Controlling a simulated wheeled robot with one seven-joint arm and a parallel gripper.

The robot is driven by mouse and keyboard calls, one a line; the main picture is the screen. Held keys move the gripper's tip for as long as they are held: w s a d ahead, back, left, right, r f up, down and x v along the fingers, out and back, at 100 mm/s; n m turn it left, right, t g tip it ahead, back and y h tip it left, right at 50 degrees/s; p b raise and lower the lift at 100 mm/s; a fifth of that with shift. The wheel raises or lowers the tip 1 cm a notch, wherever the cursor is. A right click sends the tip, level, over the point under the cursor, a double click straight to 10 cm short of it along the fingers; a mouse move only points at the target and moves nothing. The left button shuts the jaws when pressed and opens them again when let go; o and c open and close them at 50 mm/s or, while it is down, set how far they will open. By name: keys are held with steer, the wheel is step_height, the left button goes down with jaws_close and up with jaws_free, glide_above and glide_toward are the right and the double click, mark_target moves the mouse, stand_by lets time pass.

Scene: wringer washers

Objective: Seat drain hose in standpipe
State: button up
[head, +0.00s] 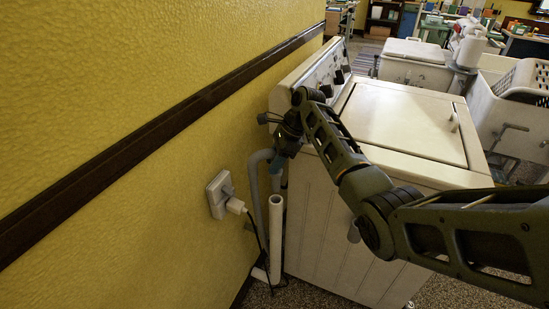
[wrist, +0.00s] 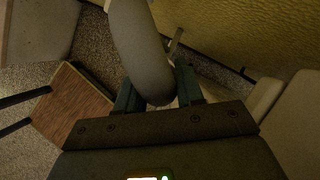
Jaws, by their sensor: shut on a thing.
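The grey drain hose (head: 256,179) rises beside the wall and bends over at the top toward my gripper (head: 278,161). My gripper is shut on the hose near this bend, behind the washer's left rear corner. In the wrist view the hose (wrist: 138,45) runs down between the two fingers of my gripper (wrist: 158,88). The white standpipe (head: 276,235) stands upright just below my gripper, its round mouth showing. The hose's short end appears just above or behind that mouth; I cannot tell the exact gap, and its tip is not clear.
The white washer (head: 330,225) stands close on the right. A wall outlet (head: 217,194) with a white plug (head: 235,206) and dark cord is left of the standpipe. The yellow wall (head: 120,70) leaves a narrow gap here. Tubs (head: 415,67) stand farther back.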

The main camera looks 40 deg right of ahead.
mark_target(274, 187)
steer(key=shift+f+b, duration=0.55)
steer(key=shift+f, duration=1.3)
steer(key=shift+p, duration=0.75)
steer(key=shift+f, duration=0.65)
stand_by(0.7)
steer(key=shift+f+b, duration=1.9)
steer(key=shift+f, duration=1.2)
stand_by(1.0)
